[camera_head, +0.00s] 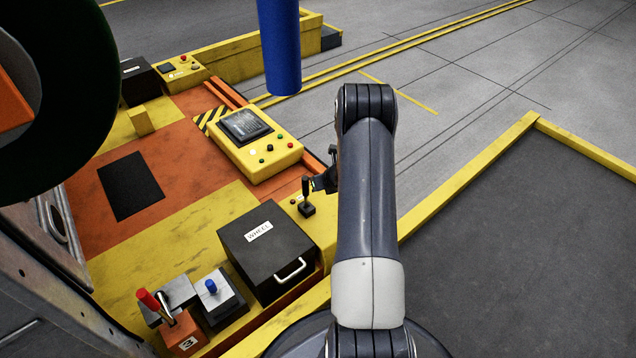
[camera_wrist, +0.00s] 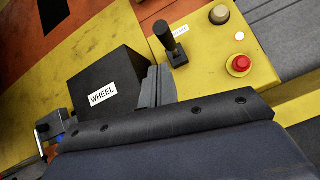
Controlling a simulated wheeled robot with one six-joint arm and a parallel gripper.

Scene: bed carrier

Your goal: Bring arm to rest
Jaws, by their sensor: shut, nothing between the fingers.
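My grey arm (camera_head: 367,190) rises from the bottom middle of the head view and bends at its dark elbow. My gripper (camera_head: 324,181) shows only partly at the arm's left side, close to a black joystick (camera_head: 307,197); the arm hides the rest. In the wrist view my grey fingers (camera_wrist: 158,86) are together with nothing between them. There they appear between the black WHEEL box (camera_wrist: 104,92) and the joystick (camera_wrist: 171,44). I cannot tell whether they touch either one.
A yellow console with a screen (camera_head: 246,126) lies beyond the joystick. A red button (camera_wrist: 240,64) is right of it in the wrist view. The WHEEL box (camera_head: 266,252) has a handle. A red lever (camera_head: 150,300) stands at lower left. A blue post (camera_head: 280,45) hangs ahead. Grey floor is clear at upper right.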

